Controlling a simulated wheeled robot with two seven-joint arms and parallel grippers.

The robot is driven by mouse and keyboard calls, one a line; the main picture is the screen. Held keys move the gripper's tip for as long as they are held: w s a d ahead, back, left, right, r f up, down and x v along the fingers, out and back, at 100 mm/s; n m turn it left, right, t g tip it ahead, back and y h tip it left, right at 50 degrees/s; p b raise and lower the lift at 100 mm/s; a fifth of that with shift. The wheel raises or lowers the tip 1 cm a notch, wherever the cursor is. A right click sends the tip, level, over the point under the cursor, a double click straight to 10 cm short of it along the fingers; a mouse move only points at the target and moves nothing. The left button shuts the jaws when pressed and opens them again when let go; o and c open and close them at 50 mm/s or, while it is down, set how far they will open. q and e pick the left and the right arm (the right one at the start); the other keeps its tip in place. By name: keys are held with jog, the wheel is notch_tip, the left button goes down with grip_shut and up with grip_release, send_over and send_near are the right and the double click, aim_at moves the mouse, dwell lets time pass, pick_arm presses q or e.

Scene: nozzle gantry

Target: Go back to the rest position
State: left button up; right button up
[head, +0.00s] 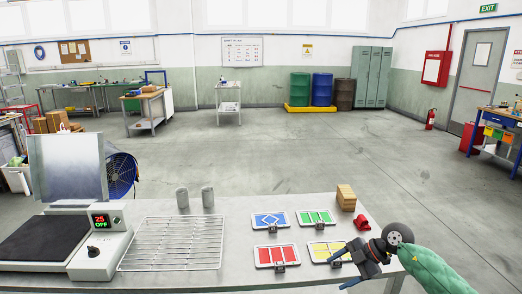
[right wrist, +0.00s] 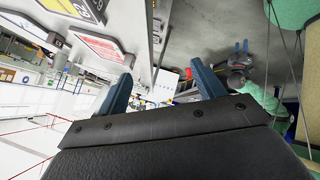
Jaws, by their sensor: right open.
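My right gripper (head: 342,270) is over the front right part of the grey table (head: 240,270), in front of the yellow card and left of my green-sleeved forearm. In the right wrist view its two blue fingers (right wrist: 162,78) stand wide apart, with nothing held between them. My left gripper is out of the head view. A small blue-fingered gripper on a green-sleeved arm in the right wrist view (right wrist: 240,50) looks like my left one; its opening is too small to judge.
Blue (head: 270,219), green (head: 316,217), red (head: 276,256) and yellow (head: 328,250) cards lie near the right gripper. A wooden block (head: 345,198) and red object (head: 362,221) are behind it. Left are a wire rack (head: 172,245), two metal cylinders (head: 207,197) and a hot plate (head: 42,238).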

jog(key=s+a+m+t+y, duration=0.1)
jog(key=a+m+t+y, duration=0.4)
jog(key=a+t+y, duration=0.35)
jog(key=s+d+f+m+t+h, duration=0.1)
jog(key=s+d+f+m+h, duration=0.15)
jog(key=f+m+h, duration=0.35)
jog(key=s+d+f+m+t+h, duration=0.25)
jog(key=f+m+h, duration=0.3)
jog(key=f, duration=0.35)
jog(key=s+d+f+m+t+h, duration=0.1)
jog(key=s+f+m+h, duration=0.2)
jog(key=f+m+h, duration=0.3)
jog(key=s+a+f+g, duration=0.2)
jog(key=s+f+g, duration=0.4)
jog(key=s, duration=0.9)
jog(key=s+a+f+g, duration=0.3)
jog(key=s+f+g, duration=0.4)
jog(key=s+f, duration=0.6)
jog(key=shift+s+a+n+y, duration=0.35)
jog(key=shift+s+n+y, duration=0.1)
jog(key=shift+s, duration=0.65)
